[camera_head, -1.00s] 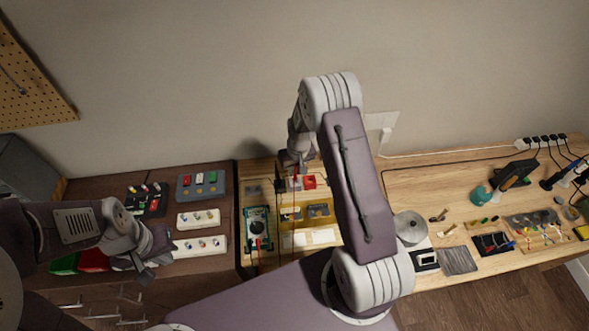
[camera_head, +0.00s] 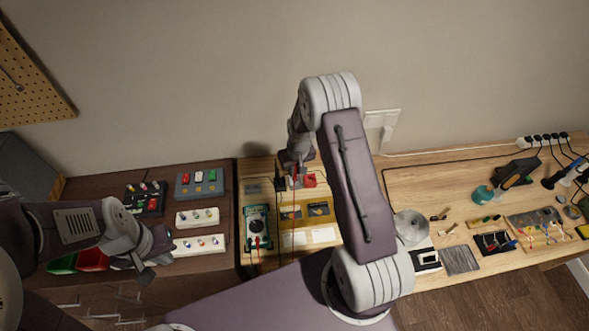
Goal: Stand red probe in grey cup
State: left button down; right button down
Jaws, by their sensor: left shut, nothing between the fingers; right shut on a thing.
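My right gripper (camera_head: 294,166) is over the back of the light wooden bench, its jaws partly hidden behind its own wrist. It is shut on the red probe (camera_head: 295,177), a thin red stick that points roughly down, with a thin lead trailing toward the front. The probe tip is among small holders at the back; I cannot tell whether it is inside one. A small greyish holder (camera_head: 299,184) shows beside the tip, but I cannot make out for certain that it is the grey cup. My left gripper (camera_head: 146,272) is shut and empty at the dark cabinet's front edge.
A red holder (camera_head: 310,180) and a black one (camera_head: 280,184) stand close to the probe. Red and green bins (camera_head: 92,259) sit near my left gripper. My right forearm hides part of the bench.

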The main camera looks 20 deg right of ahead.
jog(key=shift+f+b, duration=0.7)
jog(key=shift+f, duration=0.3)
jog(key=c, duration=1.4)
grip_release()
jog(key=o, duration=0.4)
jog(key=shift+r, duration=0.1)
notch_tip(320, 180, up, 7)
jog(key=p, duration=0.5)
